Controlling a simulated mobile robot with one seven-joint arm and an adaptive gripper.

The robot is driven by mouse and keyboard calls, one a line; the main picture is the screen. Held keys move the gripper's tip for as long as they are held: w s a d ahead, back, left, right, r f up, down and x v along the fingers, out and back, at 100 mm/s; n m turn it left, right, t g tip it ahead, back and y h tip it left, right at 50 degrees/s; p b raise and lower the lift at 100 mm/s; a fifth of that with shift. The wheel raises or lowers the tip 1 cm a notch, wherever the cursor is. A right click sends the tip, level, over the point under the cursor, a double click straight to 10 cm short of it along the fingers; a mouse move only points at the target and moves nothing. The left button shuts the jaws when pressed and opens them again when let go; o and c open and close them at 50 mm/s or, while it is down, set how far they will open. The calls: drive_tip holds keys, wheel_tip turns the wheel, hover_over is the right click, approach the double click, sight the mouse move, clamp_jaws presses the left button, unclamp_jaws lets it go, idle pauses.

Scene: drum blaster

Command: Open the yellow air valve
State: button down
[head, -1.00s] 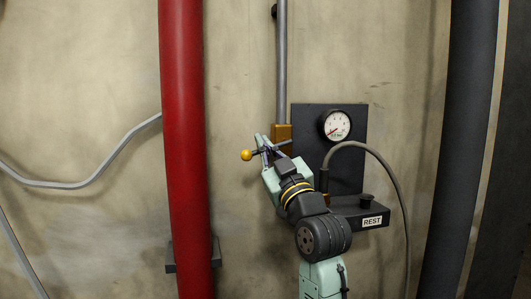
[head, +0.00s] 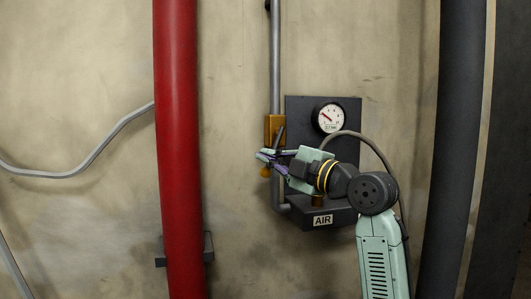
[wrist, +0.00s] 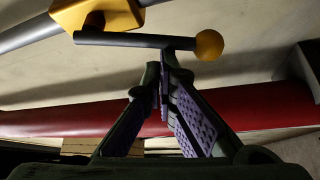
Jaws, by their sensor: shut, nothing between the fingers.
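The valve has a brass-orange body (head: 275,127) on a vertical grey pipe. Its dark lever (wrist: 130,40) ends in a yellow knob (wrist: 209,44). In the head view the lever slants steeply down and the knob (head: 265,172) hangs below the body, partly behind my fingers. My gripper (head: 264,158) is in front of the lever, near the knob. In the wrist view its fingertips (wrist: 160,75) are together with nothing between them, close to the lever beside the knob. I cannot tell whether they touch it.
A dark panel (head: 350,110) carries a gauge (head: 329,117), whose display seems to read 5.7 bar. A label (head: 322,220) below reads AIR. A grey hose (head: 375,147) arches over my wrist. A thick red pipe (head: 178,100) stands left, a dark pipe (head: 455,150) right.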

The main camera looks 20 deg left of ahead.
drive_tip(key=shift+w+d+f+n+g+h, duration=0.15)
drive_tip(key=shift+w+d+f+n+h, duration=0.15)
drive_tip(key=shift+n, duration=0.2)
drive_tip(key=shift+w+d+f+n+g+h, duration=0.1)
drive_tip(key=shift+w+d+n+g+h, duration=0.1)
drive_tip(key=shift+d+n, duration=0.25)
drive_tip(key=shift+p, duration=0.3)
